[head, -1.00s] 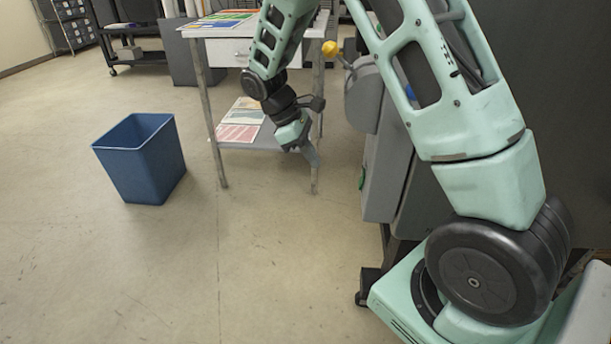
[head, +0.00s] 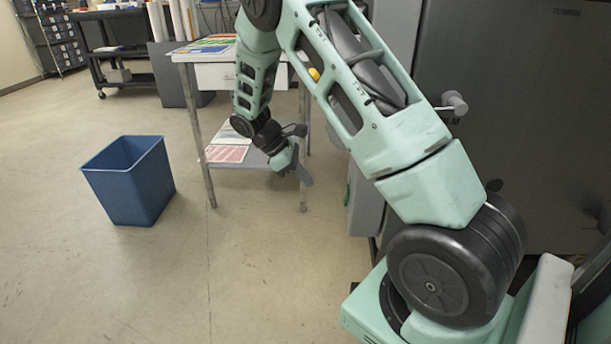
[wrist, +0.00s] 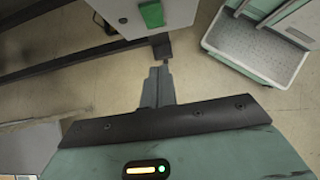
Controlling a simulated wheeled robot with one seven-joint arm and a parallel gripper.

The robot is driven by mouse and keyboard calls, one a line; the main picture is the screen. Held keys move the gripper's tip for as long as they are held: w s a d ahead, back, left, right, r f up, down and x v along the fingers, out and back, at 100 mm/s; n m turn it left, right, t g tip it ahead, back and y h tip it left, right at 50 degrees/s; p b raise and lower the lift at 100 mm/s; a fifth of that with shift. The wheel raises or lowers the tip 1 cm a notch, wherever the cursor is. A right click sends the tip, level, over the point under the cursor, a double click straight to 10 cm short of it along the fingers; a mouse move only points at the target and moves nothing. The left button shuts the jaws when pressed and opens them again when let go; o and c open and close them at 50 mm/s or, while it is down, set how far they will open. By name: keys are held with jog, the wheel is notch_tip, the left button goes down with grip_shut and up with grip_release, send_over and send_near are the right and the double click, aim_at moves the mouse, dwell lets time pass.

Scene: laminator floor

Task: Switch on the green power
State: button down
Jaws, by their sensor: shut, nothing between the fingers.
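The green power switch (wrist: 152,14) is a green block on the grey housing (wrist: 123,12) of the machine, at the top of the wrist view. In the head view only a sliver of green (head: 347,194) shows at the housing's left edge, right of my gripper. My gripper (head: 304,178) hangs low in front of the side table, pointing down and right. Its fingers also show in the wrist view (wrist: 158,72), together and empty. They appear apart from the switch, which lies beyond their tips in that picture.
A side table (head: 190,57) with sheets on top and on its lower shelf stands behind my gripper. A blue bin (head: 135,185) stands on the floor at left. The large dark machine (head: 520,120) fills the right side. Open floor lies between bin and machine.

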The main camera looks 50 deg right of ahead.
aim_at(346, 195)
jog(key=s+d+f+b, duration=0.1)
jog(key=s+d+f, duration=0.4)
jog(key=s, duration=0.1)
jog(key=shift+f, duration=0.25)
jog(key=shift+d, duration=0.15)
jog(key=shift+s+d+f, duration=0.1)
jog(key=shift+s, duration=0.1)
jog(key=shift+p, duration=0.35)
